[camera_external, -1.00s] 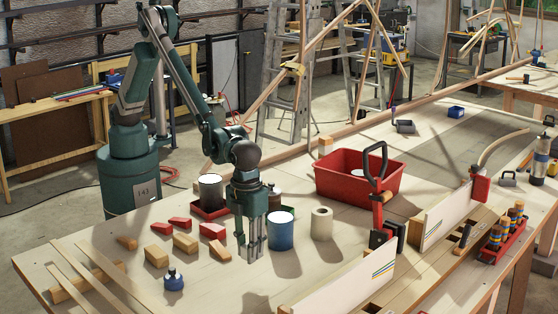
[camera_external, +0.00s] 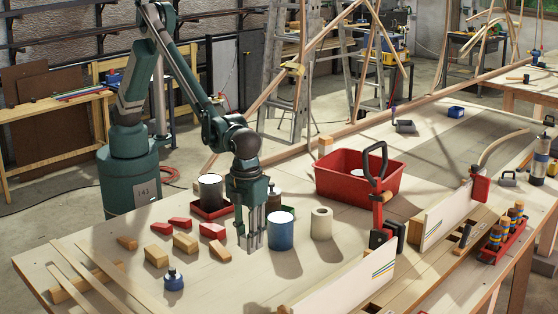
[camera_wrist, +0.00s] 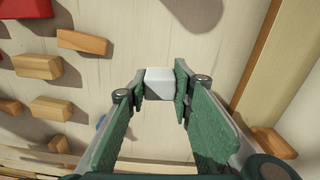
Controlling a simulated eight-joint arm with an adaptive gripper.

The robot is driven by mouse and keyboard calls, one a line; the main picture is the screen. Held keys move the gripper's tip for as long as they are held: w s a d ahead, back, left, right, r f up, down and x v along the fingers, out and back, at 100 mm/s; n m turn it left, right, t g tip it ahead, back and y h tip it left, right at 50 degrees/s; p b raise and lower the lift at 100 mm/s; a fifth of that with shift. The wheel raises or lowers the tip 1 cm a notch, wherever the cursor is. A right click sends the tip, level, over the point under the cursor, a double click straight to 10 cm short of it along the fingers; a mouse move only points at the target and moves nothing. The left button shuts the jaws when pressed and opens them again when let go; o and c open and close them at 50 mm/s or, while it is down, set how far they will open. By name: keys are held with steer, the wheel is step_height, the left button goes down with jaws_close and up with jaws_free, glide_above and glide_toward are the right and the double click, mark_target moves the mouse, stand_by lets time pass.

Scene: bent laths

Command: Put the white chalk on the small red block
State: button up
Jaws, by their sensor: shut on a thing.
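In the wrist view, the white chalk (camera_wrist: 159,84), a pale blocky piece, sits between the green pads of my gripper (camera_wrist: 159,90), which is shut on it. In the external view my gripper (camera_external: 255,243) points down just above the table, left of the blue can; the chalk cannot be made out there. Two red blocks lie left of my gripper: a smaller one (camera_external: 180,222) and a larger one (camera_external: 212,230). The larger red block (camera_wrist: 24,8) also shows at the wrist view's top left, and a reddish piece (camera_wrist: 8,105) is cut off at its left edge.
A dark can stands in a red tray (camera_external: 204,213) behind the blocks.

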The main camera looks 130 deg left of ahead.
steer(key=shift+s, duration=0.1)
steer(key=s+a+r+p, duration=0.2)
steer(key=s+a+p, duration=0.1)
steer(key=s, duration=1)
steer(key=s+a+r+m+p, duration=0.1)
steer(key=s+a, duration=0.4)
steer(key=s, duration=0.8)
steer(key=shift+s+r+p, duration=0.4)
steer(key=shift+r+p, duration=0.2)
steer(key=shift+p, duration=0.3)
glide_above(213, 226)
steer(key=shift+s+f, duration=0.15)
steer(key=shift+f, duration=2.75)
steer(key=shift+f, duration=0.15)
steer(key=shift+f+p, duration=0.35)
steer(key=shift+f, duration=1.6)
steer(key=shift+f, duration=0.15)
